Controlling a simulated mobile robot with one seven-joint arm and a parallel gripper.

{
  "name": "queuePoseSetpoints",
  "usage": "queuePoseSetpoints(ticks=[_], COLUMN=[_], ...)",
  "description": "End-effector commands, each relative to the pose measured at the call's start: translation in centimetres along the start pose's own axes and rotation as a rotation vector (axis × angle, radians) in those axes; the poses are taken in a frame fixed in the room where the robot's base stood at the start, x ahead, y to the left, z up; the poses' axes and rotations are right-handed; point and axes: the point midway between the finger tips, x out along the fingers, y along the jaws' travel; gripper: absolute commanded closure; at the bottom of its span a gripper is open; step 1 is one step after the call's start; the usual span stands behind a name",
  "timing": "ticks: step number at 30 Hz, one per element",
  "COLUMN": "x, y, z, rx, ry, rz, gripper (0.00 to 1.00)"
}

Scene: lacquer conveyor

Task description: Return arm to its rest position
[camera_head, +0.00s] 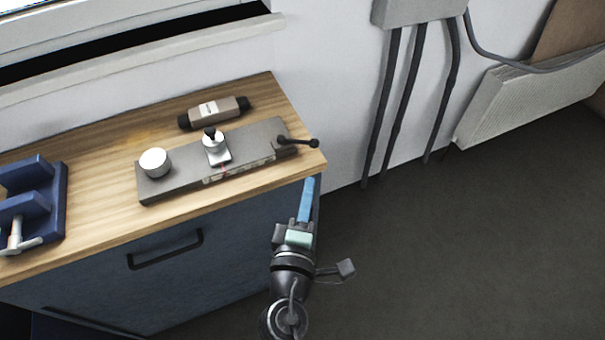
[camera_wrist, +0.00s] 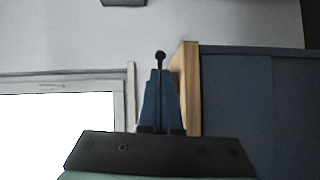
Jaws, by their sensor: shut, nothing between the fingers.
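My gripper (camera_head: 308,190) has blue fingers and shows in the head view just in front of the bench's right front corner. Its fingers point up the picture toward the wall. In the wrist view, my gripper (camera_wrist: 159,80) has its two blue fingers together, with a thin dark line between them and nothing held. A dark ball-ended lever (camera_wrist: 160,56) shows just beyond the fingertips. Whether the fingers touch the bench edge cannot be told.
The wooden bench (camera_head: 95,225) carries a grey conveyor fixture (camera_head: 180,183) with a white cylinder (camera_head: 155,162), a lever (camera_head: 300,141), a brown-grey cylinder (camera_head: 215,112) and a blue vise (camera_head: 40,205). A radiator (camera_head: 510,100) and pipes (camera_head: 405,95) line the wall. The right floor is clear.

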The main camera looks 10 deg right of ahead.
Motion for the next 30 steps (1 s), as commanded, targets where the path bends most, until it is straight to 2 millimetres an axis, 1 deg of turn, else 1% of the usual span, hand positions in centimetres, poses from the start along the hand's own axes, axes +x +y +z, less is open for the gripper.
queuePoseSetpoints(ticks=[1,3,9,19,20,21,23,26,27,29,30], x=[-0.9,-1.9,-3.5,-3.9,-3.8,-3.7,-3.2,-1.8,-1.2,-0.5,-0.1], y=[-0.2,-0.1,0.0,0.1,0.3,0.8,2.4,7.3,10.0,14.6,17.7], z=[0.3,0.7,1.3,1.4,1.4,1.3,1.1,0.5,0.1,-0.4,-0.7], rx=[-0.001,-0.001,-0.001,0.000,0.002,0.014,0.050,0.175,0.247,0.366,0.452], ry=[0.000,0.000,0.001,0.001,0.001,0.000,-0.001,0.001,0.006,0.022,0.038], rz=[-0.002,-0.002,-0.001,0.001,0.002,0.009,0.029,0.091,0.123,0.176,0.210], gripper=[1.00,1.00,1.00,1.00,1.00,1.00,1.00,1.00,1.00,1.00,1.00])
